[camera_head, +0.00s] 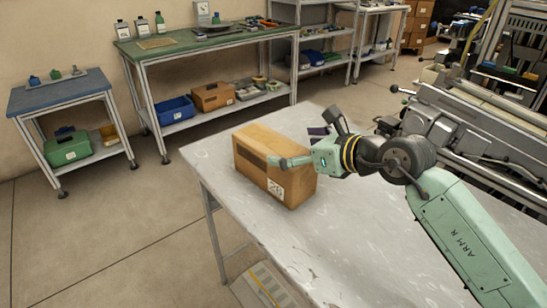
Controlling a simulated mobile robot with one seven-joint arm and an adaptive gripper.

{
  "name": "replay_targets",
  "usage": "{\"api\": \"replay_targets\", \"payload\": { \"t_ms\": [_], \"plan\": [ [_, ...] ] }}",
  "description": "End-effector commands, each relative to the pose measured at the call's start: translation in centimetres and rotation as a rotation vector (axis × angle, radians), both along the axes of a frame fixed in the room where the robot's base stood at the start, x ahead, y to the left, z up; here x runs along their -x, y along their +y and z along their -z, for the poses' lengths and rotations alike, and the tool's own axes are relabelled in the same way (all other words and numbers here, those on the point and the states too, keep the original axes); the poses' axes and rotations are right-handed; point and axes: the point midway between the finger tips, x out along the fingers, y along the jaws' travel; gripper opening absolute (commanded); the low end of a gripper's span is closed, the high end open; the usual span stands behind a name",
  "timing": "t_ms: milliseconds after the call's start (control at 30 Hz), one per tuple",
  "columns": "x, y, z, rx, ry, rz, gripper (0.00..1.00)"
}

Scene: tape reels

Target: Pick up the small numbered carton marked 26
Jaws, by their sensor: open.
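The small carton (252,172) is a brown cardboard box on the grey-white table (330,262), near its left edge. My gripper (290,150) is at the carton, reaching in from the right. One pale green finger lies across the carton's upper front in the picture. The other, darker finger (319,131) shows behind the carton's top right. The jaws are open. I cannot tell whether either finger touches the cardboard.
The table's front and right surface is clear. A machine with metal rails (470,115) stands along the right. A green-topped bench (200,42) and a blue-topped cart (60,92) stand at the back left. Open floor lies at the left.

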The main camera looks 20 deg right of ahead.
Motion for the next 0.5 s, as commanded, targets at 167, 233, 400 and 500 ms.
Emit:
{"api": "replay_targets", "payload": {
  "t_ms": [167,233,400,500],
  "plan": [
    [-1.1,0.5,0.3,-0.001,0.001,-0.001,0.97],
    [-1.9,0.8,0.4,-0.001,0.002,-0.001,0.97],
    [-4.2,1.6,1.4,-0.001,0.002,-0.002,0.97],
    [-5.0,2.0,1.9,-0.001,0.001,-0.001,0.97]
  ]
}}
